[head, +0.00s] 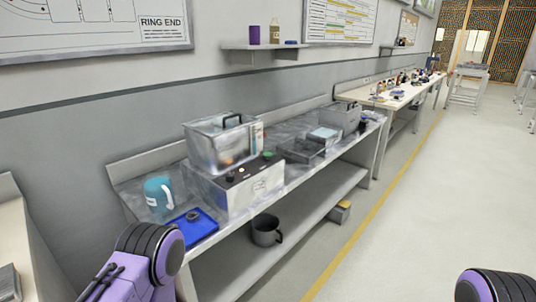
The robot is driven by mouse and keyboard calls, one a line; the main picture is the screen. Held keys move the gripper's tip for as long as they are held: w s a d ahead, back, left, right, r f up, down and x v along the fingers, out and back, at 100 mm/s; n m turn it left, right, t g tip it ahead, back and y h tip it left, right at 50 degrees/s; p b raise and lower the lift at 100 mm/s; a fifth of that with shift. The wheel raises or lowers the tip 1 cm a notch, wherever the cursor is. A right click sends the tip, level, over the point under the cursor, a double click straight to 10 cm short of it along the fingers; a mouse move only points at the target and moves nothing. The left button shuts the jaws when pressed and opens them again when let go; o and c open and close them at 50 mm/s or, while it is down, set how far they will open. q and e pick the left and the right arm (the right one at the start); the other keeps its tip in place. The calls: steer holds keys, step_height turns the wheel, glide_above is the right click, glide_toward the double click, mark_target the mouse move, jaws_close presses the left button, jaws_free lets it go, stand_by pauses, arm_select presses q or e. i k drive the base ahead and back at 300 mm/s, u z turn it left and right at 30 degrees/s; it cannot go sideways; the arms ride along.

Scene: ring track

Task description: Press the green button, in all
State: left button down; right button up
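A green button (267,155) shows on the top of a white control box (252,192), at its far right end. Dark knobs sit on the same top face to the left of the button. The box stands on a grey metal workbench (205,250) along the wall. Purple and black parts of my arms show at the lower left and lower right edges. Neither gripper's fingertips can be seen, and no part of my arms touches the box.
A dark pot (266,230) sits on the lower shelf. The floor right of the yellow line (372,211) is clear.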

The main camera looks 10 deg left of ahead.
mark_target(267, 155)
steer(key=k, duration=0.55)
steer(key=z, duration=0.3)
steer(key=i, duration=1.5)
steer(key=u, duration=0.55)
